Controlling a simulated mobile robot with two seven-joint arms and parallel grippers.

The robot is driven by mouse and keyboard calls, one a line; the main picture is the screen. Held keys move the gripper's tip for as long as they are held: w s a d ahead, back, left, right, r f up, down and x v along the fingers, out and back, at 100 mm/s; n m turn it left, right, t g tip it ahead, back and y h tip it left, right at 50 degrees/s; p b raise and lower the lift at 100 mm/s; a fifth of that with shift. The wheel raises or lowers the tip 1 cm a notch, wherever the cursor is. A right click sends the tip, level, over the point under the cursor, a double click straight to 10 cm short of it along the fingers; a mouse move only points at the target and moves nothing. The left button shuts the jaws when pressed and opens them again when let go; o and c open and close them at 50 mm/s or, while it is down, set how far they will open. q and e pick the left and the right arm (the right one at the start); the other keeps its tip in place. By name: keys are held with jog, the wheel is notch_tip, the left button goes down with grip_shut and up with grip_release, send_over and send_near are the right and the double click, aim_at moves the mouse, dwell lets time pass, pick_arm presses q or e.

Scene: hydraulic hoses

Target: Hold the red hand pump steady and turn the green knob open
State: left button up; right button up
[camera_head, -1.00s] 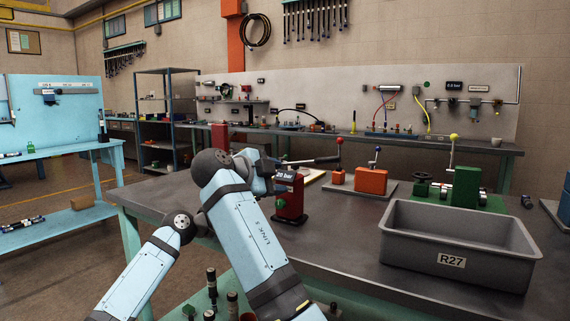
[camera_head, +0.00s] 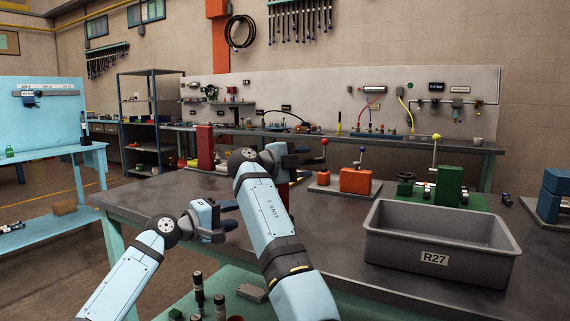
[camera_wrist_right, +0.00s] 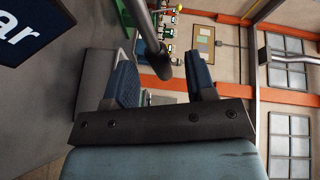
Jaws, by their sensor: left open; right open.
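The red hand pump (camera_head: 284,191) stands on the dark bench, mostly hidden behind my right arm in the head view. My right gripper (camera_head: 303,161) is open at the pump's top. In the right wrist view, a dark round bar (camera_wrist_right: 150,40), apparently the lever, runs into the space between the open fingers (camera_wrist_right: 165,82). A dark blue label (camera_wrist_right: 25,25) reading "ar" is close by at upper left. My left gripper (camera_head: 230,214) is open and empty, left of the pump near the bench's front edge. I cannot make out the green knob.
A grey bin (camera_head: 440,268) marked R27 stands at the front right of the bench. Behind it are an orange block (camera_head: 356,181) with a lever and a green unit (camera_head: 448,187). A red block (camera_head: 205,147) stands at back left.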

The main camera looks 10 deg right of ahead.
jog(key=shift+x, duration=2.05)
jog(key=shift+c, duration=0.3)
